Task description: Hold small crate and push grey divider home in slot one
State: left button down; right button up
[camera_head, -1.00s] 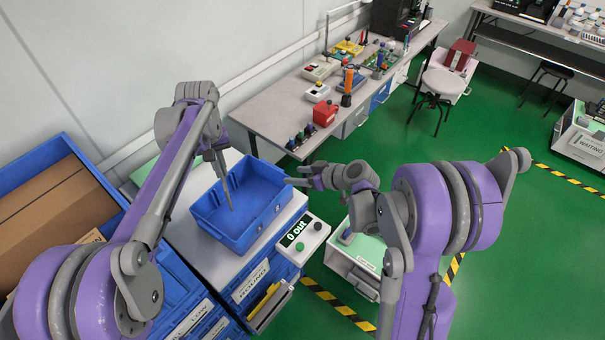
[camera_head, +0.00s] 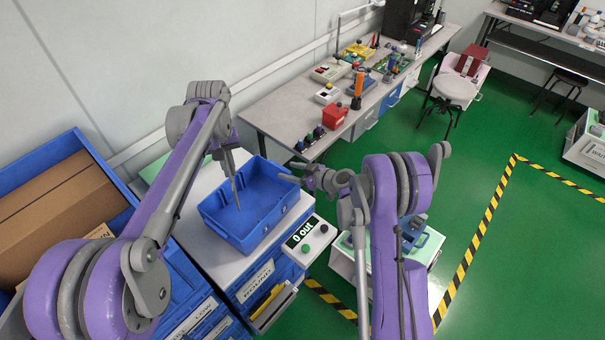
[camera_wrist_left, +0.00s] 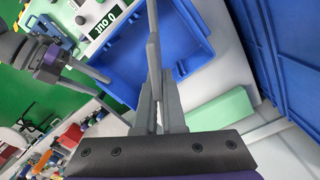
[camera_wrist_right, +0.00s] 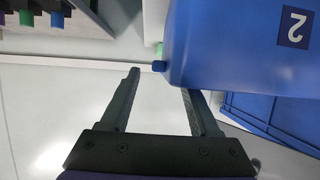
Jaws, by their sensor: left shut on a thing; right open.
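The small blue crate (camera_head: 222,228) stands open on a white-topped bench. It also shows in the left wrist view (camera_wrist_left: 118,78), and its outer wall marked 2 shows in the right wrist view (camera_wrist_right: 235,45). My left gripper (camera_head: 230,168) is shut on the thin grey divider (camera_wrist_left: 153,50), seen nearly edge-on. The divider (camera_head: 236,195) points down into the crate; I cannot tell whether it sits in a slot. My right gripper (camera_wrist_right: 160,80) is open at the crate's right side, one finger close to the wall. Contact is unclear.
A box reading "0 out" (camera_head: 308,238) stands right of the crate. Blue drawers (camera_head: 265,285) are below. A large blue bin with cardboard (camera_head: 55,200) is at left. A long workbench (camera_head: 280,107) with a red box (camera_head: 334,115) runs behind.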

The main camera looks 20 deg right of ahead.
aim_at(284, 169)
jog(key=shift+x, duration=1.8)
grip_shut()
pick_arm(q)
jog(key=shift+f, duration=0.1)
jog(key=f+n, duration=0.1)
jog(key=n, duration=0.1)
jog(key=f+n, duration=0.1)
jog(key=n, duration=0.1)
jog(key=f+n, duration=0.1)
jog(key=n, duration=0.2)
jog(key=shift+d+f, duration=0.2)
jog(key=shift+d, duration=0.05)
